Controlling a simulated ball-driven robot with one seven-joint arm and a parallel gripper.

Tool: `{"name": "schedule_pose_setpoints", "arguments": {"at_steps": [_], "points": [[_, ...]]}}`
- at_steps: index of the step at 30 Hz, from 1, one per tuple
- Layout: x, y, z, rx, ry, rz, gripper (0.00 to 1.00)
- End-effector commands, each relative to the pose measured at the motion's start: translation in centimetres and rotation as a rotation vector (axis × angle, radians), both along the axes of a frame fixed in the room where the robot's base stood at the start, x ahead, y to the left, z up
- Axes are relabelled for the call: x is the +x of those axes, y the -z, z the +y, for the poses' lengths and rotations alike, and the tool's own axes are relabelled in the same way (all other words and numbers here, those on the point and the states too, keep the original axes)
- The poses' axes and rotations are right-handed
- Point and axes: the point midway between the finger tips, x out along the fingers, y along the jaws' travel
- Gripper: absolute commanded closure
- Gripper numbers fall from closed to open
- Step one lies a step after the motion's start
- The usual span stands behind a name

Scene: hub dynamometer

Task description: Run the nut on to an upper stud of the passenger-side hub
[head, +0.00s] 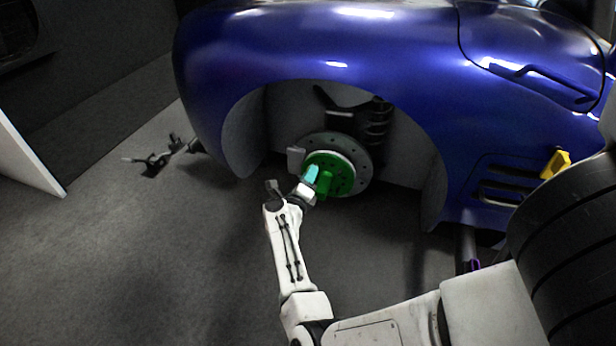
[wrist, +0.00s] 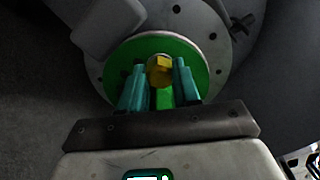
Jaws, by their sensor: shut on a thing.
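The passenger-side hub shows as a green disc (head: 343,174) on a grey brake disc inside the wheel arch of the blue car. My gripper (head: 311,174), with teal fingers, is right in front of the hub, left of its middle. In the wrist view my gripper (wrist: 160,72) is shut on the yellow-gold nut (wrist: 159,70), which lies in front of the green hub face (wrist: 127,57). A green block (wrist: 163,99) shows below the nut between the fingers. The studs are not clear, and I cannot tell whether the nut touches one. The nut is not visible in the head view.
The blue fender (head: 310,50) arches over the hub. A grey caliper (head: 296,158) sits at the brake disc's left, and a dark spring (head: 377,122) is behind it. A dark stand-like object (head: 160,160) is on the floor at left.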

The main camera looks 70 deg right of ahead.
Motion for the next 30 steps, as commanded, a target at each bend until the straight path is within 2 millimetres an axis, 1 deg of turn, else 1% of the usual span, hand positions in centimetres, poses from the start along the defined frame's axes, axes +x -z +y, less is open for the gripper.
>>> {"name": "schedule_pose_setpoints", "arguments": {"at_steps": [13, 22, 30], "points": [[-0.03, -0.02, -0.05, -0.001, 0.000, 0.000, 1.00], [-0.03, 0.00, -0.62, -0.001, 0.003, 0.000, 1.00], [0.02, -0.03, -0.64, 0.000, 0.001, 0.000, 1.00]]}}
